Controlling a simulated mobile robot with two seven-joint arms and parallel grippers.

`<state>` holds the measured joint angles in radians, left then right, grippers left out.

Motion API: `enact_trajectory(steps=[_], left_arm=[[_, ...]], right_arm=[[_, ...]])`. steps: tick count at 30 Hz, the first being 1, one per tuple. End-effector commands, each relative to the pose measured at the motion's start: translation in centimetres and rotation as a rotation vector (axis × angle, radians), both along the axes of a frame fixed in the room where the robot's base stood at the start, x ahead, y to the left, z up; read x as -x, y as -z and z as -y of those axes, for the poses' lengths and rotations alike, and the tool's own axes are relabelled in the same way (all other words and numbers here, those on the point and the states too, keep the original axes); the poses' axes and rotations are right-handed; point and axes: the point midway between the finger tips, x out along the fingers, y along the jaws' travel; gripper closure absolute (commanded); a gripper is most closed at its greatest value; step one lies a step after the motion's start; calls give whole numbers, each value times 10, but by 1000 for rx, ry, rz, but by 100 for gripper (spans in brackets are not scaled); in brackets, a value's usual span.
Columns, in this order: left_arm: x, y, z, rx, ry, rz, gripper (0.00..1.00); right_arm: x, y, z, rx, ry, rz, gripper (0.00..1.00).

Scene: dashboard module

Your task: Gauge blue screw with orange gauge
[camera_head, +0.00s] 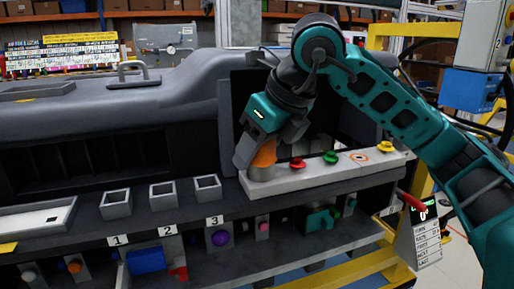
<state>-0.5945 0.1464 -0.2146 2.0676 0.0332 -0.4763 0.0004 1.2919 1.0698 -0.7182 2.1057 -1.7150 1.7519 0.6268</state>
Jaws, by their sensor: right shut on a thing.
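My right gripper (257,158) comes down from above onto the left end of the white strip (320,174). It is shut on the orange gauge (266,153), whose orange side shows beside the grey finger. The gauge stands roughly upright, with its lower end at the strip; whether it touches cannot be told. I see no blue screw on the strip; the spot under the gauge and gripper is hidden. My left gripper is out of view.
Three open square boxes (163,194) stand on the ledge at left, above labels 1, 2 and 3. A shallow tray (40,217) lies farther left. A lower shelf holds coloured parts, with a purple ball (220,238). A small display (423,214) stands at right.

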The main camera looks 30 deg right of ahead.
Motion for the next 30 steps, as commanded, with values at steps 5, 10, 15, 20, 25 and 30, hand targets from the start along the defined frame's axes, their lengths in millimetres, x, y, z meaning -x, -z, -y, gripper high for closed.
enact_trajectory(steps=[5, 10, 15, 20, 25, 30], left_arm=[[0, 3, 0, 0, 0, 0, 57], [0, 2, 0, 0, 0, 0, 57], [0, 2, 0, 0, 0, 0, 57], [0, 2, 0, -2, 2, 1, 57], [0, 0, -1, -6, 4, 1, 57], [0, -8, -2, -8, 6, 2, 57]], right_arm=[[0, 3, 0, 0, 0, 1, 83], [0, 2, 0, 0, 0, 1, 33], [0, 2, 0, 0, 0, 0, 19], [0, 2, 0, 0, 0, -1, 19], [3, -6, 1, 1, 0, 1, 19], [17, -33, 5, 0, 0, 5, 19]])
